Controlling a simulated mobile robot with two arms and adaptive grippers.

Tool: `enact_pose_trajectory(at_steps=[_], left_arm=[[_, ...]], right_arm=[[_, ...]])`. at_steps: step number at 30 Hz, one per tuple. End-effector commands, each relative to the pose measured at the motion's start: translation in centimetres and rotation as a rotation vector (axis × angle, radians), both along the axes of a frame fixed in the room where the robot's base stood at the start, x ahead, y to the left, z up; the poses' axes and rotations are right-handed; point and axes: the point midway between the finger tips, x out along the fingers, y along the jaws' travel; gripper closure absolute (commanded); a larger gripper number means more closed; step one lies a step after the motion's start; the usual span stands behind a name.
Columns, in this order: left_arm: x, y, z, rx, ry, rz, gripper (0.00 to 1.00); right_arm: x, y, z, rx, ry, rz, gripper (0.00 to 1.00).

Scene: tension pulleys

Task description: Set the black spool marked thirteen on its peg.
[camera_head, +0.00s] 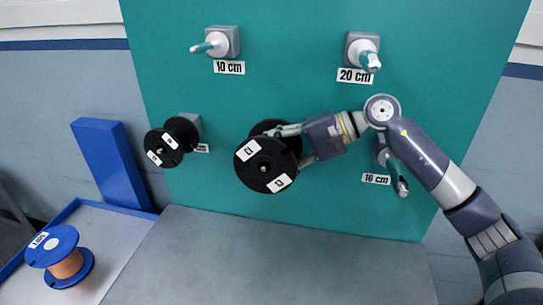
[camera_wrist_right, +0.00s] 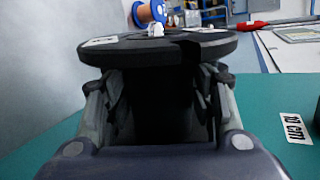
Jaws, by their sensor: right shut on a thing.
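A large black spool (camera_head: 266,170) with white labels on its face hangs in front of the teal board, between the two lower pegs. Its label text is too small to read for sure. My right gripper (camera_head: 291,146) is shut on it from the right, at the hub behind the front flange. In the right wrist view, the fingers (camera_wrist_right: 158,100) lie on both sides of the dark hub, and the black spool's flange (camera_wrist_right: 150,50) spans beyond them. A lower right peg (camera_head: 396,175), labelled 16 cm, is bare, partly behind my arm. My left gripper is out of view.
Another black spool (camera_head: 168,146) sits on the lower left peg, its label partly hidden. The upper pegs, 10 cm (camera_head: 210,46) and 20 cm (camera_head: 369,58), are bare. A blue spool with copper winding (camera_head: 62,258) stands on a blue-edged tray (camera_head: 112,240). The grey table (camera_head: 270,265) is clear.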

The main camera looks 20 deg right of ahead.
Motion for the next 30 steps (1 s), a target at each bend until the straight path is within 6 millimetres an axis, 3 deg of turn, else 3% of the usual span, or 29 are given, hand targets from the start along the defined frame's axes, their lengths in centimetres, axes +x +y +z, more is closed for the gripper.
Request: enact_pose_trajectory(at_steps=[12,13,15,23,25,30], left_arm=[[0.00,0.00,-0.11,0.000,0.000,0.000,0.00],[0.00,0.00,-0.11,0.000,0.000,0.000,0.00],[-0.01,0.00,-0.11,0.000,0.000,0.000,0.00],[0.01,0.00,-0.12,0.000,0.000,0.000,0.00],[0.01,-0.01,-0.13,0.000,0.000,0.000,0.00],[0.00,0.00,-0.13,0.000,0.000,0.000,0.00]], right_arm=[[0.50,-0.44,0.28,0.001,-0.011,-0.012,1.00],[0.51,-0.43,0.29,0.001,-0.011,-0.012,0.43],[0.47,-0.40,0.28,0.000,-0.010,-0.011,0.27],[0.32,-0.25,0.13,0.001,-0.005,-0.005,0.26],[0.28,-0.23,0.03,0.000,-0.003,-0.004,0.16],[0.25,-0.20,0.02,0.000,-0.002,-0.004,0.16]])
